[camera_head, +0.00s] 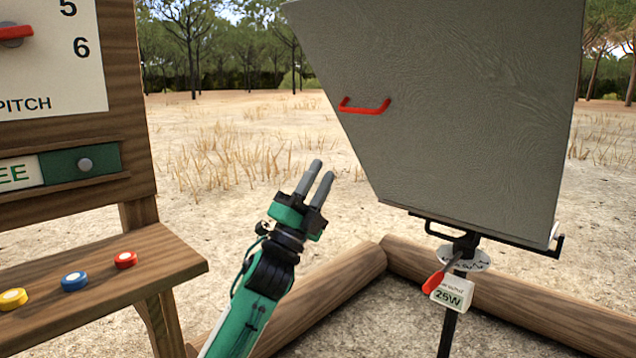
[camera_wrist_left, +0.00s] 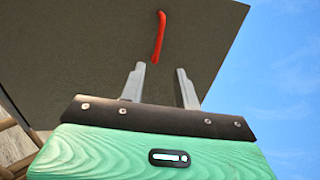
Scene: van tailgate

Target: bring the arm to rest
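My left gripper (camera_head: 318,184) is raised in the middle of the head view, its two grey fingers parallel with a gap between them. It is open and empty. In the left wrist view its fingers (camera_wrist_left: 160,85) also stand apart with nothing between them. A grey panel (camera_head: 470,110) on a dark stand is to the right of the gripper. Its red handle (camera_head: 365,106) is above and right of the fingertips, apart from them in the head view. The handle also shows beyond the fingers in the left wrist view (camera_wrist_left: 159,37). My right gripper is not in view.
A wooden board with a shelf (camera_head: 150,262) stands at the left, with yellow, blue and red buttons (camera_head: 125,260) on it. Logs (camera_head: 335,290) edge the ground below. A red lever (camera_head: 433,283) and a 25W tag (camera_head: 448,296) hang under the panel. Open dry ground lies behind.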

